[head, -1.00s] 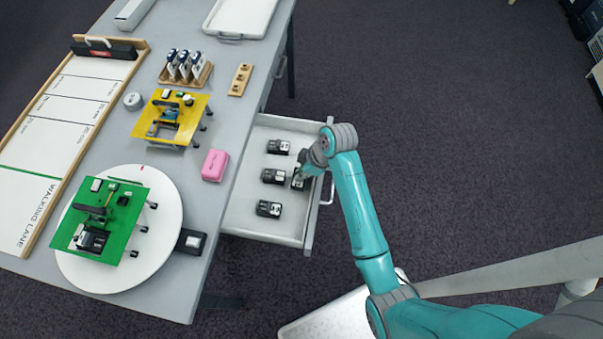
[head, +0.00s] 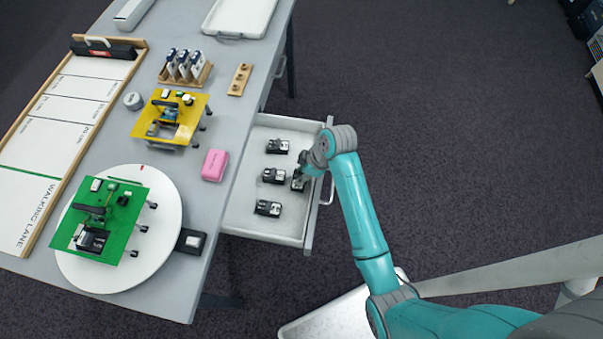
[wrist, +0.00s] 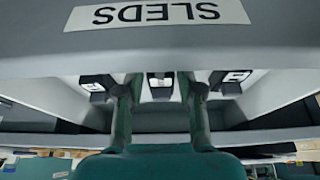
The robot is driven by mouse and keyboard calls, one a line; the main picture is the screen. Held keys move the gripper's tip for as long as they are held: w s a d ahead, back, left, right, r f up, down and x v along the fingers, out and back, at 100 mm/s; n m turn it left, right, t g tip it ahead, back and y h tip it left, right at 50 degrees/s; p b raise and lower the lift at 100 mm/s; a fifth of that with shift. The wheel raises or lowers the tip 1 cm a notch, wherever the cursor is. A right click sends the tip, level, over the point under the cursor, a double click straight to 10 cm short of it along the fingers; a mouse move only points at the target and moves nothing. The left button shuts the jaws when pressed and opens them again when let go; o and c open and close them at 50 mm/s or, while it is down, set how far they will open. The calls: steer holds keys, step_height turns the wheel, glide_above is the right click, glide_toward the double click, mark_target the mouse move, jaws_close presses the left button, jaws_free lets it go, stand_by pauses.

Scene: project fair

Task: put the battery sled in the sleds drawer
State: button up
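The sleds drawer (head: 240,215) is pulled out from the table and carries a "SLEDS" label (wrist: 157,13), upside down in the wrist view. Inside lie several dark battery sleds with pale tops: three in a row (head: 273,176), and another (head: 299,184) nearer the drawer front, partly hidden by my gripper (head: 301,176). In the wrist view my gripper (wrist: 159,98) reaches over the drawer front, its two fingers apart. A sled (wrist: 160,82) shows between them with a gap on each side. Whether that sled rests on the drawer floor is unclear.
On the table are a green-topped walker (head: 65,235) on a white turntable (head: 165,250), a yellow one (head: 190,110), a pink block (head: 214,165) and a dark box (head: 190,241) at the edge. The walking lane board (head: 35,155) lies left. Floor right of the drawer is clear.

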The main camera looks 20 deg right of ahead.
steer(key=v, duration=1)
steer(key=shift+r, duration=0.15)
steer(key=shift+s+d+r, duration=0.1)
steer(key=shift+d+r, duration=0.1)
steer(key=shift+r, duration=0.4)
